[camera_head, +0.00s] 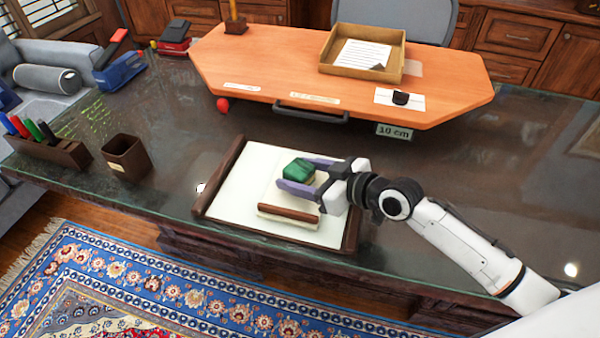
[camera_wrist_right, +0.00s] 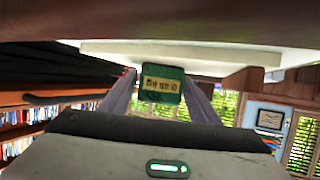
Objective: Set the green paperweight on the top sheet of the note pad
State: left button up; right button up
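The green paperweight (camera_head: 298,169) is a small block with a pale label, which faces the right wrist view (camera_wrist_right: 161,84). My right gripper (camera_head: 306,176) has its two purple fingers on either side of it, closed on it. The note pad (camera_head: 287,222) is cream with a brown binding strip along its near edge. It lies on the white desk blotter (camera_head: 235,195). The paperweight is over the pad's far part; whether it touches the top sheet I cannot tell. The pad's pale edge shows above the paperweight in the wrist view (camera_wrist_right: 200,54). My left gripper is out of view.
A pen holder (camera_head: 48,150) and a brown cup (camera_head: 126,157) stand on the desk to the left. An orange board (camera_head: 262,65) with a wooden tray (camera_head: 389,76) fills the back. The dark desktop right of the board's front is clear.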

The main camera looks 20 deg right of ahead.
jog(key=shift+o, duration=0.2)
jog(key=shift+r, duration=0.15)
jog(key=shift+s+d+r, duration=0.1)
jog(key=v, duration=1.1)
jog(key=shift+s+d+p, duration=0.2)
jog(key=shift+s+p, duration=0.1)
jog(key=shift+p, duration=0.05)
